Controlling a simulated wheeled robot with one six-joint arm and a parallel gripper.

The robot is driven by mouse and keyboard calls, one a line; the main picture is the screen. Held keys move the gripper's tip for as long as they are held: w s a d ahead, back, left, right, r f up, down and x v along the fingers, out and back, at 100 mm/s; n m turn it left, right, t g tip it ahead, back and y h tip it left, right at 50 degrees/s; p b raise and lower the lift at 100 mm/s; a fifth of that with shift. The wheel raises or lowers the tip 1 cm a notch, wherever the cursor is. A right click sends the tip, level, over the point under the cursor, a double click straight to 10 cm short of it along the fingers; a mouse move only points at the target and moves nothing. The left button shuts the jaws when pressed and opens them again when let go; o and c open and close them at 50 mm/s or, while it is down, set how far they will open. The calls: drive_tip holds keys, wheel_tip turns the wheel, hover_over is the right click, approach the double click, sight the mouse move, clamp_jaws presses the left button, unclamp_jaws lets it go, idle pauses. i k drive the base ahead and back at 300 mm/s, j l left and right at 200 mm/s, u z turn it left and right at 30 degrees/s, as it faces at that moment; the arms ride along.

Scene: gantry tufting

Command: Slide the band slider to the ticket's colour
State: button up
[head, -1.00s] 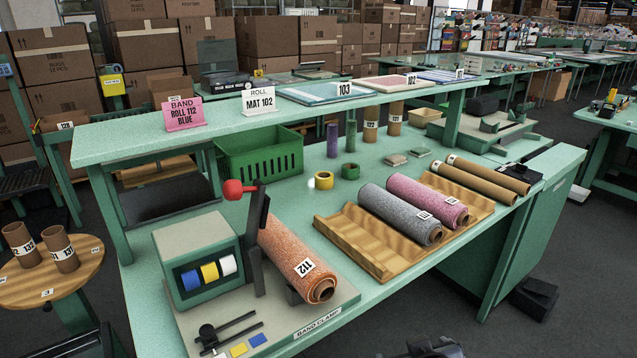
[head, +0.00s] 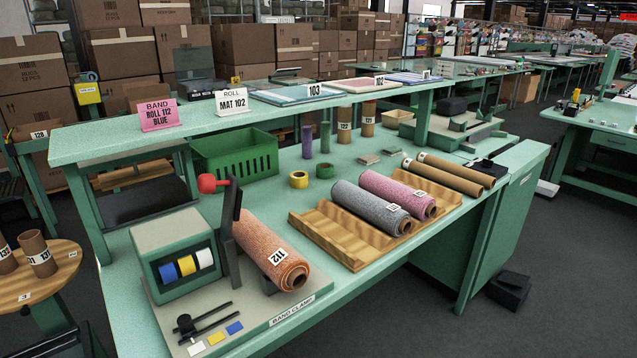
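The pink ticket (head: 160,115) on the upper shelf reads "BAND ROLL 112 BLUE". The band clamp base (head: 277,313) lies at the front left of the bench. The black band slider (head: 185,324) sits at the left end of its rods, nearest the white patch (head: 195,349). The yellow patch (head: 216,338) is in the middle and the blue patch (head: 235,328) at the right. Roll 112 (head: 265,250), orange, lies in the clamp beside the upright black lever with a red knob (head: 207,183). A green box (head: 172,248) holds blue, yellow and white spools. My gripper is not in view.
Grey (head: 365,207) and pink (head: 395,192) rolls lie on a wooden cradle (head: 325,237) to the right. A green crate (head: 225,157) stands behind. A round wooden table (head: 50,280) with brown tubes is at left. Floor at front right is mostly clear.

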sight(187, 328)
drive_tip(key=u, duration=1.45)
